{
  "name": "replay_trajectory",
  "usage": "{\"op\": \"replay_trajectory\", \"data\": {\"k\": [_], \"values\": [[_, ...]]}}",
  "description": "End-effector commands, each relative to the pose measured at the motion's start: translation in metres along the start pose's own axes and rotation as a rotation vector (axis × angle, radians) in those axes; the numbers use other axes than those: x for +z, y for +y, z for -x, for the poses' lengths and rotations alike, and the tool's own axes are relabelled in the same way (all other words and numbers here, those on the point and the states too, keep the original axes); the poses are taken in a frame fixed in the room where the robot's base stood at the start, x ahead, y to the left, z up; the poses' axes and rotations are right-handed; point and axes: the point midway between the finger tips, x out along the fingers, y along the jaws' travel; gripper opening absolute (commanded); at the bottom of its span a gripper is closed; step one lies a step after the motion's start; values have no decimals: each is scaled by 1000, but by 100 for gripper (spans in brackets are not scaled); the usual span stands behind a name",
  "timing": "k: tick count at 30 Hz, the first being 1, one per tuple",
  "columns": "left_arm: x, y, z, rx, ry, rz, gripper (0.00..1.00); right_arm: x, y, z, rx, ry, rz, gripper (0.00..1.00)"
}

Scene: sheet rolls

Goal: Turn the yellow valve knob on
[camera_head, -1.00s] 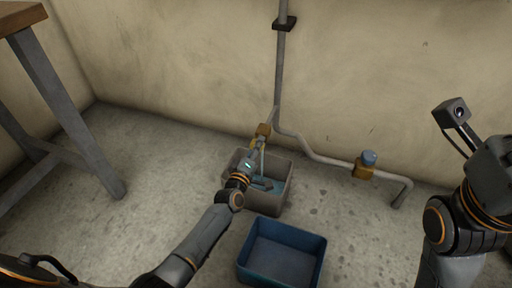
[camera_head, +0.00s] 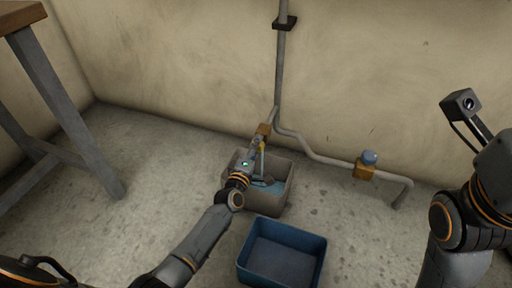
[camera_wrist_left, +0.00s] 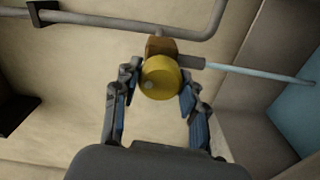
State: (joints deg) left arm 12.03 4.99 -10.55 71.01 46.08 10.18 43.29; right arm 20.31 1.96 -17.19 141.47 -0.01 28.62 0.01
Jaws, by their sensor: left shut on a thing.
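The yellow valve knob (camera_wrist_left: 161,77) is round and sits on a brown valve block (camera_wrist_left: 161,46) in the left wrist view. My left gripper (camera_wrist_left: 160,88) has a finger on each side of the knob and is shut on it. In the head view the gripper (camera_head: 256,152) reaches the brown block (camera_head: 264,129) at the pipe, and the knob is mostly hidden. A pale blue water stream (camera_wrist_left: 262,73) runs from the spout beside the block. My right arm is at the right edge of the head view; its fingers are out of frame.
A grey bin (camera_head: 285,190) with bluish water stands under the valve. A blue bin (camera_head: 320,262) is in front of it. A second valve with a blue knob (camera_head: 370,157) is on the pipe to the right. A table leg (camera_head: 75,115) stands at left.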

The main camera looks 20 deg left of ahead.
Motion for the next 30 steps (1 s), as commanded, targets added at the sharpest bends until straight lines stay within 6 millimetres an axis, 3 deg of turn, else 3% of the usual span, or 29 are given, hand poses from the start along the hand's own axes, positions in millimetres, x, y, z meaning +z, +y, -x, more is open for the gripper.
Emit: {"op": "replay_trajectory", "data": {"k": [2,3,6,19,30], "values": [[-1,0,0,0,2,2,11,0,0,0,1,-1,0,32],[-1,0,0,0,2,2,48,0,0,1,1,-1,0,32],[-1,0,0,0,2,1,65,1,0,1,2,-3,0,32],[0,-1,8,-1,0,1,65,3,1,3,7,-11,-1,32],[0,-2,78,-2,1,-1,65,2,0,2,3,-8,-1,32]]}}
